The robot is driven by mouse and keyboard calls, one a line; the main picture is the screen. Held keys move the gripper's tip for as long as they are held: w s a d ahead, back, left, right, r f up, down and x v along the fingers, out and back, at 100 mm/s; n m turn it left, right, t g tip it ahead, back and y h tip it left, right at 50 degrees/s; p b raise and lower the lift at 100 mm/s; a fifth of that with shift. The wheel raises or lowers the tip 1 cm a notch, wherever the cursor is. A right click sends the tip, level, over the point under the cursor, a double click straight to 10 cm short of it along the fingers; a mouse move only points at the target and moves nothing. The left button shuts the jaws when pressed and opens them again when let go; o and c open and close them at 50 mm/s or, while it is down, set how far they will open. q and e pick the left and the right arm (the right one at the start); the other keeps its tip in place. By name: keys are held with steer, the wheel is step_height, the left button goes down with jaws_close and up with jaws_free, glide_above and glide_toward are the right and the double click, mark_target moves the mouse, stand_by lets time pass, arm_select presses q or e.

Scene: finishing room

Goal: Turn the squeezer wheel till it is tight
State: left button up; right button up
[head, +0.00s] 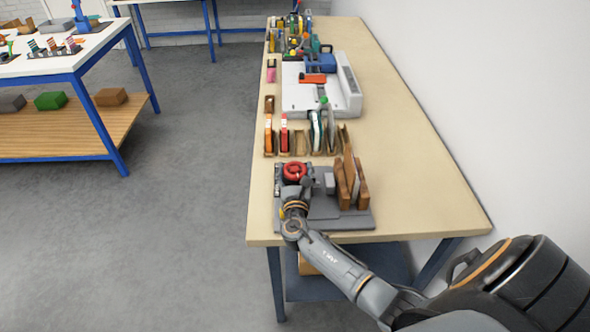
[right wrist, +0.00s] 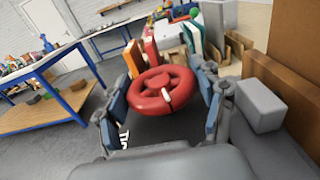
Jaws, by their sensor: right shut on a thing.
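The red squeezer wheel (head: 294,170) sits on a grey fixture at the near end of the long bench. In the right wrist view the wheel (right wrist: 164,92) is a round red ring with a hub and a small white mark at its front right. My right gripper (right wrist: 162,98) has one blue-padded finger on each side of the rim and is shut on the wheel. The grey base plate (head: 345,223) carries upright brown wooden boards (head: 350,180) to the right of the wheel. My left gripper is not in either view.
Behind the wheel, a rack (head: 301,153) holds several coloured upright pieces. A white machine (head: 348,92) stands farther back. The bench top (head: 410,180) is clear on the right, beside the wall. A blue-legged table (head: 100,125) stands at the left across open floor.

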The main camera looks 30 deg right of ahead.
stand_by(0.9)
steer(key=o, duration=1.2)
steer(key=v, duration=1.2)
